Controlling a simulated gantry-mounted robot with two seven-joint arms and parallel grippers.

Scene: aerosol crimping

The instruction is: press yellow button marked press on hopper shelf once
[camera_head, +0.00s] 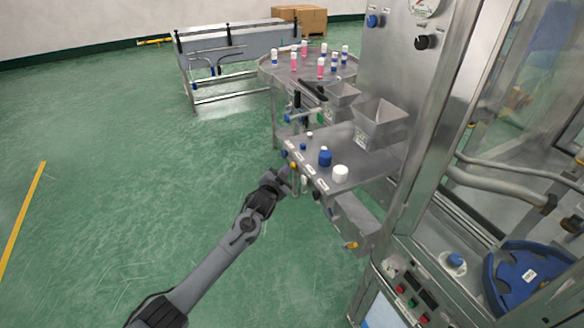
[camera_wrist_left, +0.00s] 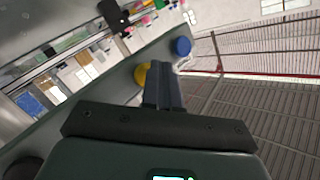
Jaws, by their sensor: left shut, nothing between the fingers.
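The hopper shelf (camera_head: 322,172) is a steel shelf with small round buttons along its front edge. The yellow button (camera_head: 293,165) sits on that edge close to my left gripper (camera_head: 287,178). In the left wrist view the yellow button (camera_wrist_left: 141,75) is just left of my left fingertips (camera_wrist_left: 164,68), which partly overlap it. The fingers are shut and empty. I cannot tell whether they touch the button, and its marking is not readable. A blue button (camera_wrist_left: 180,46) lies beyond the fingertips. My right gripper is not in view.
A blue cap (camera_head: 325,157) and a white cap (camera_head: 340,173) stand on the shelf. Steel hoppers (camera_head: 379,125) rise behind them. A round table (camera_head: 283,72) with several bottles is at the back. Open green floor (camera_head: 120,160) lies to the left.

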